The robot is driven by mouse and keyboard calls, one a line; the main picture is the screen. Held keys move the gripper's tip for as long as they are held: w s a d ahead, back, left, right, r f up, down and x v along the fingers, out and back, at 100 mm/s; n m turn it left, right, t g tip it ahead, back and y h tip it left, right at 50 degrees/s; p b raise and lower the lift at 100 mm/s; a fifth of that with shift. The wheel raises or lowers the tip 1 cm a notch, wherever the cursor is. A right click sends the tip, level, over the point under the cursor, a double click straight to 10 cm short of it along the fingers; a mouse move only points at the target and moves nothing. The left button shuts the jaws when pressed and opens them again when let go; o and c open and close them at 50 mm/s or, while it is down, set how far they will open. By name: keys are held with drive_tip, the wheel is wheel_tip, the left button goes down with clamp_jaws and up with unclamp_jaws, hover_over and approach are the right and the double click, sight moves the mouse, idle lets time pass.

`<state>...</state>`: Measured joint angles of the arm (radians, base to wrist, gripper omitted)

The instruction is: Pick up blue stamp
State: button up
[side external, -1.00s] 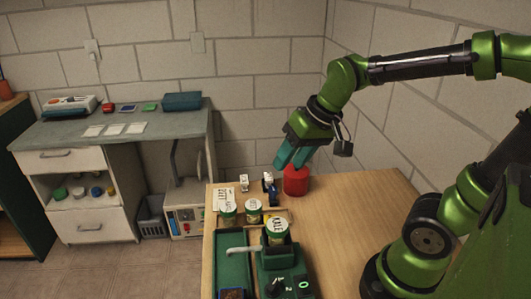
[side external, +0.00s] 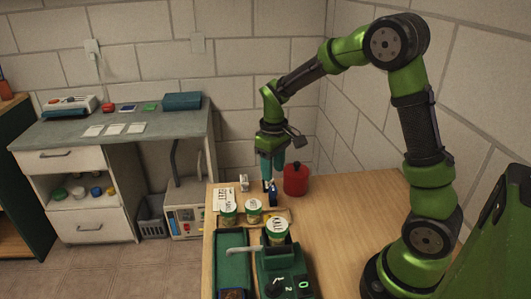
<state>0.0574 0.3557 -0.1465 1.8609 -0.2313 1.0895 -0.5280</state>
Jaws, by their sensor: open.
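The blue stamp (side external: 273,197) stands near the far left part of the wooden table, its upper part hidden by my gripper. My gripper (side external: 272,176) points straight down over the blue stamp with its teal fingers apart. The fingertips are at or just above the stamp's top. I cannot tell whether they touch it.
A red canister (side external: 295,182) stands close to the right of my gripper. A small white stamp (side external: 244,183) stands to the left. Several green labelled pots, one of them (side external: 253,209), and a green machine (side external: 283,268) are nearer the camera. The table's right side (side external: 350,220) is clear.

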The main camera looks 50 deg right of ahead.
sight(273, 188)
wheel_tip(273, 188, down, 10)
drive_tip(key=shift+d, duration=0.15)
drive_tip(key=shift+w, duration=0.1)
drive_tip(key=c, duration=0.7)
